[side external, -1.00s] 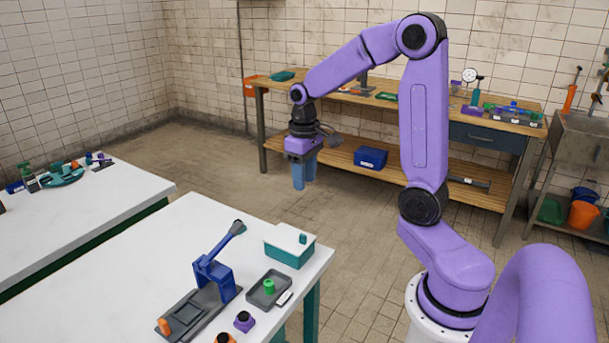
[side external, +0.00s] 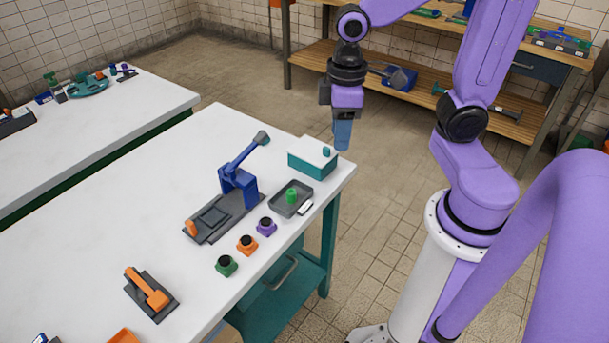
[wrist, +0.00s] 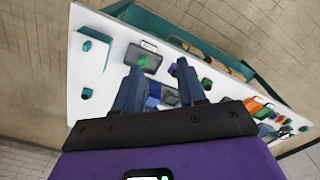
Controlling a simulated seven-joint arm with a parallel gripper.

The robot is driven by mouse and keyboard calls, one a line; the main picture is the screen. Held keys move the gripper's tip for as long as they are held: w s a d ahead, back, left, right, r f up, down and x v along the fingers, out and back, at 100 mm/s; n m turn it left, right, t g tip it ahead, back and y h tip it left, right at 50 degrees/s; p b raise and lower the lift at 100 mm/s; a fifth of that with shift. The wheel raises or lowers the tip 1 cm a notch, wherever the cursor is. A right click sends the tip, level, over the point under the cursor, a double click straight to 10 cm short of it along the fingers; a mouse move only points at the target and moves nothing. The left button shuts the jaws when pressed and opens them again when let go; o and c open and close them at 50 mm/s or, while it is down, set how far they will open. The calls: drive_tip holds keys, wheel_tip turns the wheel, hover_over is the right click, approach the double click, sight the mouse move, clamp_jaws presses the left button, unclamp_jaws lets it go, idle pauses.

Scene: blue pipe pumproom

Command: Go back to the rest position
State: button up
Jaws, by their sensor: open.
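My gripper (side external: 342,140) hangs with its blue fingers pointing down, near the right corner of the white workbench (side external: 120,215). It is just right of the teal box with a white lid (side external: 313,158) in the side view, and appears to be above bench height. In the wrist view, my gripper (wrist: 159,70) has its two fingers well apart, with nothing held between them. The grey tray with a green piece (wrist: 143,57) shows beyond the fingertips. The blue lever press (side external: 238,185) stands on the bench, and is partly hidden by the fingers in the wrist view.
Green (side external: 227,265), orange (side external: 247,244) and purple (side external: 266,226) black-topped pieces line the bench's front edge. An orange-handled device (side external: 150,295) lies nearer. A wooden shelf bench (side external: 430,105) stands behind. Floor between the benches is clear.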

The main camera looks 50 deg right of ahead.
drive_tip(key=s+a+n, duration=0.2)
drive_tip(key=s+n, duration=0.3)
drive_tip(key=s, duration=0.6)
drive_tip(key=shift+a+f, duration=0.25)
drive_tip(key=shift+f, duration=0.1)
